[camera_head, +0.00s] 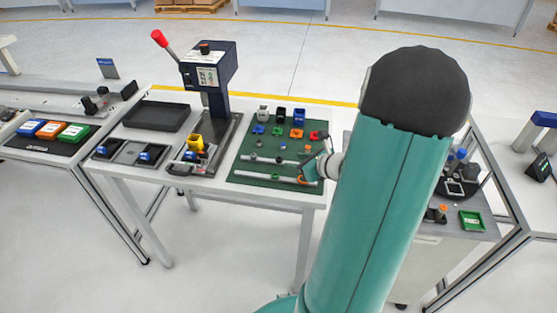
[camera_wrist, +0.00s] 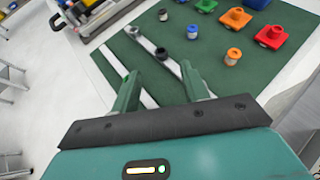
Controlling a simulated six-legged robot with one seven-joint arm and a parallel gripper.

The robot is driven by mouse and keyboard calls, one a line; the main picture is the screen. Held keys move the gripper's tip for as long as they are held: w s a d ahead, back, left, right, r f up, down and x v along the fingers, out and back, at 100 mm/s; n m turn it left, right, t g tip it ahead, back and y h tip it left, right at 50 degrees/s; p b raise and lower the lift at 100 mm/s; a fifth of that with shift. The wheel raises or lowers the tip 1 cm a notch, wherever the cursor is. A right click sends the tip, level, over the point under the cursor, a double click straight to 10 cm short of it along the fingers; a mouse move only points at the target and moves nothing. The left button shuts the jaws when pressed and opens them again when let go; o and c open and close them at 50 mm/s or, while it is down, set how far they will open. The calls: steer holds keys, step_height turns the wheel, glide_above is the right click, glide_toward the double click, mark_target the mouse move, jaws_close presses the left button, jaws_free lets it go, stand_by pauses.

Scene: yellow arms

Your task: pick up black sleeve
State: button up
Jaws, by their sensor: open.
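A small black sleeve (camera_wrist: 161,54) shows in the wrist view at the white rod on the green mat, just beyond my fingertips and roughly between their lines. Whether it sits around the rod or against it, I cannot tell. In the head view it appears as a small dark ring (camera_head: 279,160) at the upper rod. My gripper (camera_wrist: 158,70) is open and empty, its two green fingers apart above the mat. In the head view my gripper (camera_head: 312,167) is at the mat's right edge, partly hidden by my arm.
Orange (camera_wrist: 236,18) and red (camera_wrist: 271,36) blocks stand behind. A press (camera_head: 208,66) rises left of the mat. A second white rod (camera_head: 265,175) lies in front.

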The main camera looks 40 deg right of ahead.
mark_target(280, 159)
steer(key=shift+x, duration=3.15)
steer(key=shift+d, duration=0.15)
jaws_close()
